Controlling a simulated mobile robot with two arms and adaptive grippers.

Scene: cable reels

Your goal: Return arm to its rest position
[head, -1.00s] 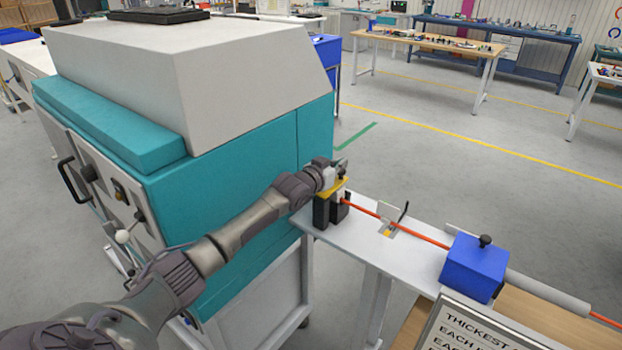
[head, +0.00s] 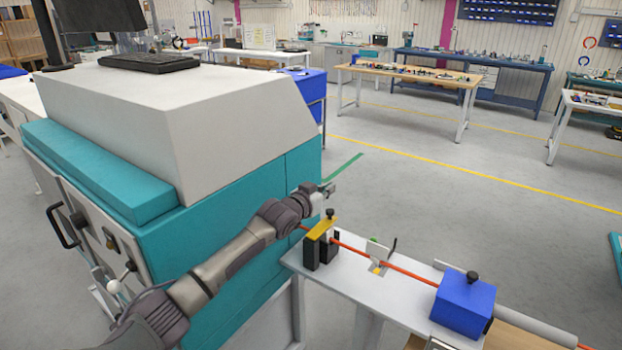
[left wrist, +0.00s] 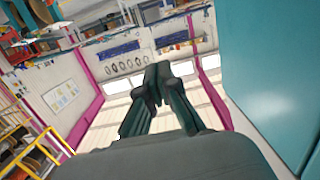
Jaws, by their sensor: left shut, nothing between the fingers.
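My left arm comes in from the lower left in the head view. Its gripper (head: 327,190) is in the air beside the teal and white machine (head: 232,205), just behind and above the yellow-topped black clamp (head: 321,240). In the left wrist view the gripper's fingers (left wrist: 157,75) are together with nothing between them. The orange cable (head: 405,273) runs through the clamp and the blue block (head: 463,305) on the white bench (head: 365,290); the gripper is apart from it. My right gripper does not show.
The machine stands close along my left arm, with a keyboard (head: 149,62) on top. Worktables (head: 408,75) with tools stand farther back. The grey floor (head: 480,180) between is open.

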